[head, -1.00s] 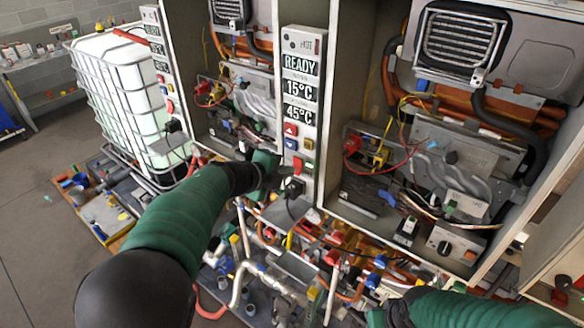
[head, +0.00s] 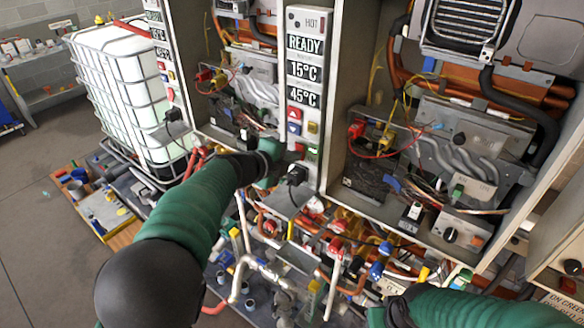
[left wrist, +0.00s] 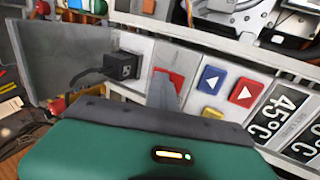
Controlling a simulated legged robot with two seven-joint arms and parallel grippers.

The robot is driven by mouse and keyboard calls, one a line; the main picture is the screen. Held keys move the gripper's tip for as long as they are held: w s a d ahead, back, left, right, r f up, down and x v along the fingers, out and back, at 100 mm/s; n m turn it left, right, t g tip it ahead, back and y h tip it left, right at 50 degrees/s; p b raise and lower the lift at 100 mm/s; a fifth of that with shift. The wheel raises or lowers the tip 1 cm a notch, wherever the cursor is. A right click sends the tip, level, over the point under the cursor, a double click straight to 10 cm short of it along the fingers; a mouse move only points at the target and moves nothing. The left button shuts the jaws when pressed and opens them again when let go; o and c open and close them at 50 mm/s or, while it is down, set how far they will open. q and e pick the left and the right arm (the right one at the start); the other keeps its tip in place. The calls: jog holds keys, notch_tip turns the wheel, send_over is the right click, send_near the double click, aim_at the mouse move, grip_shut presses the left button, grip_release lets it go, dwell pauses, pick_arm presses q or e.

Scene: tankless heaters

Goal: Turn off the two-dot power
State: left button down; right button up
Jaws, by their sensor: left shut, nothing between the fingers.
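The middle heater's control panel (head: 304,20) reads READY, 15°C and 45°C in the head view. It has red and blue buttons (head: 294,127), a yellow one (head: 313,128) and a small green part lower down. No dot marks are legible. My left gripper (head: 287,150) is at the panel's lower end. In the left wrist view, the gripper (left wrist: 168,92), shut and empty, has its grey finger in front of a red switch (left wrist: 174,75), partly hiding it. I cannot tell whether they touch. The right gripper (head: 378,316) is low in the head view, its fingers unclear.
A black plug (left wrist: 122,66) with a cable sits beside the red switch. Pipes and valves (head: 290,255) crowd the space below the heaters. A caged white tank (head: 120,85) stands at left. Open floor (head: 45,220) lies at far left.

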pick_arm(q)
jog(key=shift+f+p, duration=0.1)
jog(key=shift+p, duration=0.45)
jog(key=shift+w+a, duration=0.1)
jog(key=shift+d+r+p, duration=0.2)
jog(key=shift+r+p, duration=0.4)
jog(key=shift+p, duration=0.1)
jog(key=shift+a+r+p, duration=0.1)
jog(key=shift+r+p, duration=0.2)
jog(key=shift+r, duration=0.2)
jog(key=shift+a+f, duration=0.1)
pick_arm(e)
jog(key=shift+a+r, duration=0.2)
jog(key=shift+r, duration=0.2)
